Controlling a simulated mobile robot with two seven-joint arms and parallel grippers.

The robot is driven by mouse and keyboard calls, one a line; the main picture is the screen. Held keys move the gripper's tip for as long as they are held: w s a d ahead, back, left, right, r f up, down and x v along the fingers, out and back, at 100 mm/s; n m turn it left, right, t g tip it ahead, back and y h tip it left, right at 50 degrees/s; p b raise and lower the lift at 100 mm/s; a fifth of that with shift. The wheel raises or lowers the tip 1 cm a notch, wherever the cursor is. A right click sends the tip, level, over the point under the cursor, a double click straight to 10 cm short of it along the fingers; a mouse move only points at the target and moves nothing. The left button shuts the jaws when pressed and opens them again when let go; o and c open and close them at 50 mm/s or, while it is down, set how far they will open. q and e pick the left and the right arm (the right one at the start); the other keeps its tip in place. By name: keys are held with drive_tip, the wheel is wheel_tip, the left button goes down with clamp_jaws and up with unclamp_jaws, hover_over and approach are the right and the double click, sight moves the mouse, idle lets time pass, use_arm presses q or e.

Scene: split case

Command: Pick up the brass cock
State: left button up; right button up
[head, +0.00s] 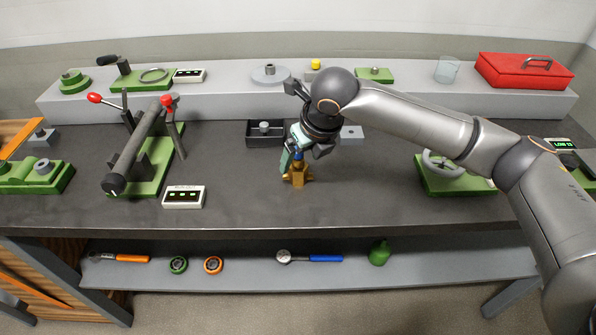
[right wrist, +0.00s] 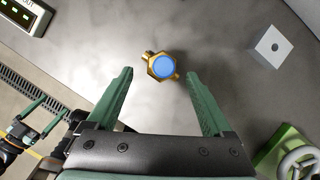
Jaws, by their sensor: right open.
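The brass cock (head: 299,176) stands on the grey bench top near the middle of the head view. It has a gold-coloured body with a blue top. In the right wrist view the cock (right wrist: 162,66) shows from above, its round blue top in a brass hex collar. My right gripper (head: 289,165) is above and just beside the cock. In the right wrist view its two green fingers (right wrist: 160,72) are open, with the cock between the lines of the fingertips and clear of both. My left gripper is not identifiable in the head view.
A black tray (head: 248,140) stands behind the cock. A white display box (head: 183,197) lies to its left, and a green base with a handwheel (head: 447,175) to its right. A grey block with a hole (right wrist: 269,46) lies nearby. The bench around the cock is clear.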

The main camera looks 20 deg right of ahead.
sight(300, 163)
drive_tip(key=x, duration=0.5)
drive_tip(key=shift+w+f+b, duration=0.15)
drive_tip(key=shift+w+b, duration=0.05)
drive_tip(key=shift+b, duration=0.1)
clamp_jaws()
idle(0.4)
